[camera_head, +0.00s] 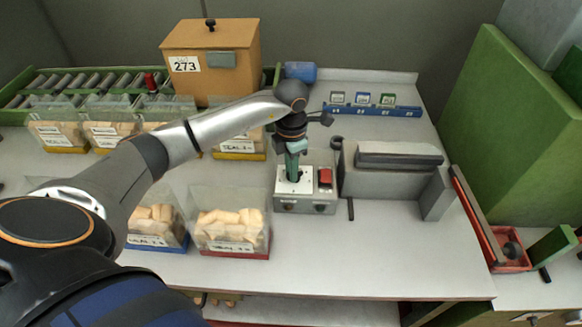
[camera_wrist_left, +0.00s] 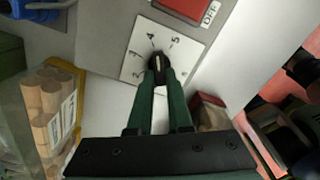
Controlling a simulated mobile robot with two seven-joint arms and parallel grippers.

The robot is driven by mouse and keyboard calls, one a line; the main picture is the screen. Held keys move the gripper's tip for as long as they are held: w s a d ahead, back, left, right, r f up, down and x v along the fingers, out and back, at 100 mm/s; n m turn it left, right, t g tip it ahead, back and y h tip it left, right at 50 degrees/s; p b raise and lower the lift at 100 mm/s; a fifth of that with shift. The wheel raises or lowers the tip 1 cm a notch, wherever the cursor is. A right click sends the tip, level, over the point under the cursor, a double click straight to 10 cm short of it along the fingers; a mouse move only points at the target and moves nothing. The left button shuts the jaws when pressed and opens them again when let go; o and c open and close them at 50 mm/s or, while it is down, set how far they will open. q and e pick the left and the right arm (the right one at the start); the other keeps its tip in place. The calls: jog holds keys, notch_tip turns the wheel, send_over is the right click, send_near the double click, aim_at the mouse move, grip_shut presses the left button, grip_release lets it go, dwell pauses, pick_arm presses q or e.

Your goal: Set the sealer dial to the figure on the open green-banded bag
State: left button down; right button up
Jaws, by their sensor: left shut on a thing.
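The sealer control box (camera_head: 321,208) stands on the bench with a white dial plate and a red switch (camera_head: 325,176). My left gripper (camera_head: 292,178) points down over the plate. In the left wrist view its green fingers (camera_wrist_left: 158,72) are shut on the dark dial knob (camera_wrist_left: 158,60), which has a pale pointer mark. Figures on the dial plate (camera_wrist_left: 139,47) run around the knob; a 4 and a 5 show above it. I cannot make out the exact pointer setting. No green-banded bag can be picked out; my arm hides part of the back row.
A red-banded bag (camera_head: 229,218) and a blue-banded bag (camera_head: 155,224) of corks stand at the front. Yellow-banded bags (camera_head: 57,133) stand behind. A grey sealer (camera_head: 391,170) is right of the box. A wooden box (camera_head: 212,60) marked 273 stands at the back.

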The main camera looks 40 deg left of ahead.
pick_arm(q)
jog(key=n, duration=0.6)
jog(key=shift+d+r, duration=0.1)
jog(key=shift+d, duration=0.15)
jog(key=n+p, duration=0.1)
jog(key=n, duration=0.5)
jog(key=shift+d, duration=0.15)
jog(key=shift+w, duration=0.1)
jog(key=c, duration=0.8)
grip_release()
jog(key=shift+c, duration=0.2)
notch_tip(320, 180, up, 12)
jog(key=shift+r+b, duration=0.2)
jog(key=shift+b, duration=0.25)
